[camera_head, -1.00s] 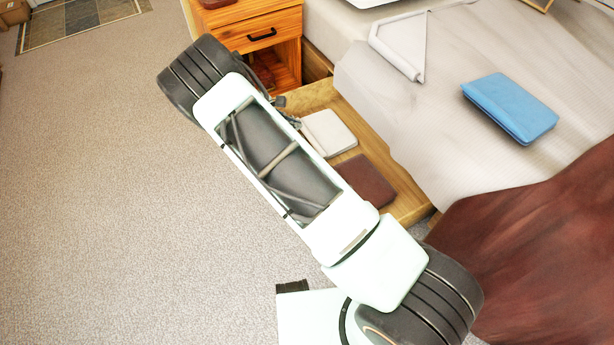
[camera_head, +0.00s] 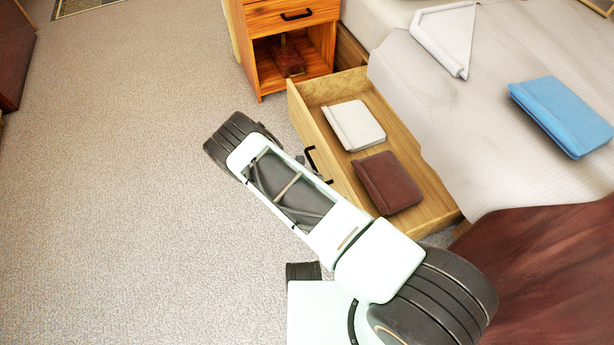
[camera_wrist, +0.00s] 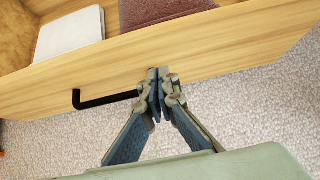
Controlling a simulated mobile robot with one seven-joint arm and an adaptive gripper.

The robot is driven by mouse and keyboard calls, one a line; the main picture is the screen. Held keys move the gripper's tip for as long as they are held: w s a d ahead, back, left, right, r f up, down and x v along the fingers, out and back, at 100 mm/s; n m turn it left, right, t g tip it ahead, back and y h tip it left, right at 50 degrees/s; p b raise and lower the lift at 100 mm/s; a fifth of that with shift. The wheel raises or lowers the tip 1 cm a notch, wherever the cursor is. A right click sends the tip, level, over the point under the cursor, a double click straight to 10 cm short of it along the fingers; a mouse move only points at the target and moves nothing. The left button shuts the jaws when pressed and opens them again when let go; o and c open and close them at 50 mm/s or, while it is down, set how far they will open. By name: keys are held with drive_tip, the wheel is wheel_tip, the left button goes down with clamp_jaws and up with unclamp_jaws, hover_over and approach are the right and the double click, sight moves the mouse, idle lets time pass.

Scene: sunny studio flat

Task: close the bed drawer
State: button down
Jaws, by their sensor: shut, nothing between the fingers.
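The bed drawer (camera_head: 301,119) stands pulled out from under the bed. It is light wood with a black bar handle (camera_head: 311,160) on its front. A white folded item (camera_head: 355,125) and a dark red folded item (camera_head: 388,181) lie inside it. In the wrist view the drawer front (camera_wrist: 215,52) runs across the picture, with the handle (camera_wrist: 105,100) left of my gripper (camera_wrist: 158,75). My gripper's fingers are shut together and empty, with the tips close to the drawer front beside the handle's right end. I cannot tell whether they touch. In the head view my arm mostly hides the gripper.
A wooden nightstand (camera_head: 267,45) with a drawer and open shelf stands beyond the bed drawer. The bed (camera_head: 455,100) is at the right, with a blue folded item (camera_head: 563,114) and a dark red blanket (camera_head: 545,270) on it. The carpet (camera_head: 120,180) at left is clear.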

sight(337, 175)
drive_tip(key=d, duration=0.1)
drive_tip(key=w+d+f, duration=0.1)
drive_tip(key=d, duration=0.1)
drive_tip(key=w+d, duration=0.1)
drive_tip(key=shift+d+f+b, duration=0.15)
drive_tip(key=shift+d+b, duration=0.05)
drive_tip(key=shift+b, duration=0.1)
drive_tip(key=shift+d, duration=0.3)
drive_tip(key=shift+w+d, duration=0.1)
drive_tip(key=shift+d, duration=0.05)
